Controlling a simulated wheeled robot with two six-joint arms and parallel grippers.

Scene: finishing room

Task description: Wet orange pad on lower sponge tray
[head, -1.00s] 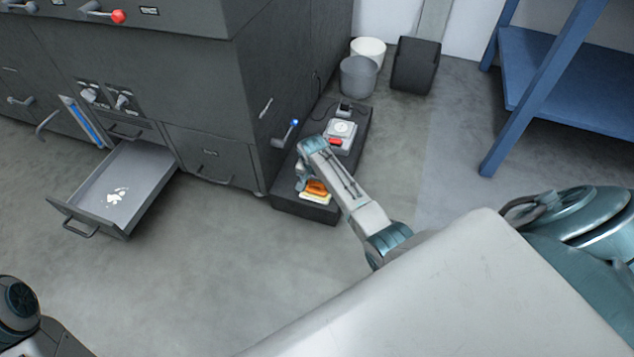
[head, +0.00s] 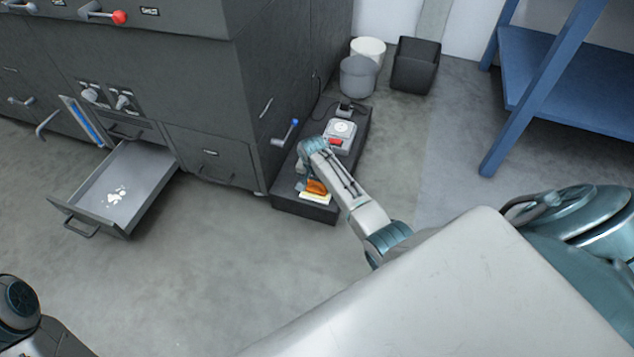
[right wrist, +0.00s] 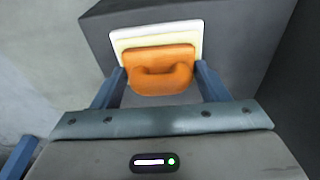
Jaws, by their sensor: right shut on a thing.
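The orange pad (right wrist: 160,62) has a loop handle and sits between the blue fingers of my right gripper (right wrist: 160,82), which is shut on it. In the head view the orange pad (head: 317,187) shows at the front end of a low dark platform. The pale sponge tray (right wrist: 125,38) lies under or just behind the pad, with a white rim and a cream face. In the head view the tray (head: 318,198) shows as a pale strip below the pad. I cannot tell whether pad and tray touch. My right gripper (head: 303,183) is partly hidden by its arm. My left gripper is not in view.
The low dark platform (head: 290,206) stands beside a dark cabinet (head: 205,80) and also carries a white device with a red part (head: 340,132). An open drawer (head: 75,205) juts out at left. Buckets (head: 358,78) and a blue shelf (head: 560,85) stand behind. Floor between is clear.

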